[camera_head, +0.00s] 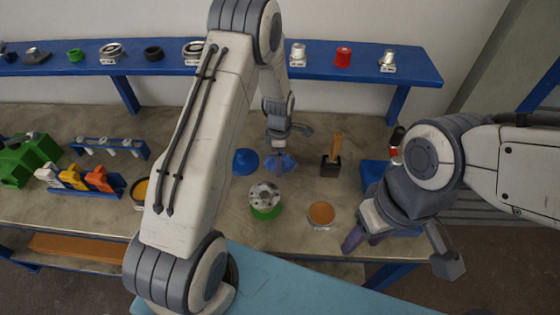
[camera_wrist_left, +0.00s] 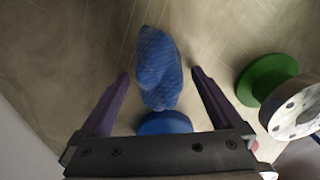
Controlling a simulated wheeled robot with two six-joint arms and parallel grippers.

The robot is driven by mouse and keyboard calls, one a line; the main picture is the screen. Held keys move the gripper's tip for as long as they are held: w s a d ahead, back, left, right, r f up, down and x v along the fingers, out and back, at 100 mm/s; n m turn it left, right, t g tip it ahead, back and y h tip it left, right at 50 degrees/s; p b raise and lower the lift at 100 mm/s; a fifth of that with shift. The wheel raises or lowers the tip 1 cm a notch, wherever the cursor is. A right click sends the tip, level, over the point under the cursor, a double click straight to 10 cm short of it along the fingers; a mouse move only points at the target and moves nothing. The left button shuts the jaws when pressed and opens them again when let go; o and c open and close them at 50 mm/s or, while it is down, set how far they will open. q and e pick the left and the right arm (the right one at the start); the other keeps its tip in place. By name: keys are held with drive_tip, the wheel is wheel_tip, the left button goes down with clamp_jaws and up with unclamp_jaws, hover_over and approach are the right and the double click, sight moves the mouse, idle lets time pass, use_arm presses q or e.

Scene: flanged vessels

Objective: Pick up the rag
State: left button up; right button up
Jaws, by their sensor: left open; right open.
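The rag (camera_head: 288,162) is a crumpled blue cloth on the tan worktop, partly hidden by my left gripper in the head view. In the left wrist view the rag (camera_wrist_left: 158,68) lies elongated between the line of the two purple fingers. My left gripper (camera_wrist_left: 160,76) is open, with a finger to each side of the rag and gaps between; it also shows above the rag in the head view (camera_head: 278,166). How high the fingertips are above the worktop I cannot tell. My right gripper (camera_head: 364,240) is open and empty at the worktop's front right.
A round blue piece (camera_head: 245,161) is close beside the rag. A flanged vessel with a green base (camera_head: 265,212) stands just in front. An orange-topped round dish (camera_head: 321,214) and a wooden-handled tool in a black block (camera_head: 331,165) are to the right. A blue shelf (camera_head: 225,62) runs behind.

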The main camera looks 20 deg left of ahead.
use_arm(q)
drive_tip(key=c, duration=1.4)
drive_tip(key=shift+r, duration=0.1)
drive_tip(key=shift+r+b, duration=0.3)
drive_tip(key=shift+r, duration=0.2)
wheel_tip(320, 180, up, 3)
drive_tip(key=shift+w+f+b, duration=0.1)
drive_tip(key=shift+f+b, duration=0.1)
drive_tip(key=shift+b, duration=0.3)
drive_tip(key=s+d+r+b, duration=0.2)
drive_tip(key=s+d+r, duration=0.5)
drive_tip(key=s+d, duration=0.1)
drive_tip(key=shift+s+r+b, duration=0.15)
drive_tip(key=shift+s+b, duration=0.15)
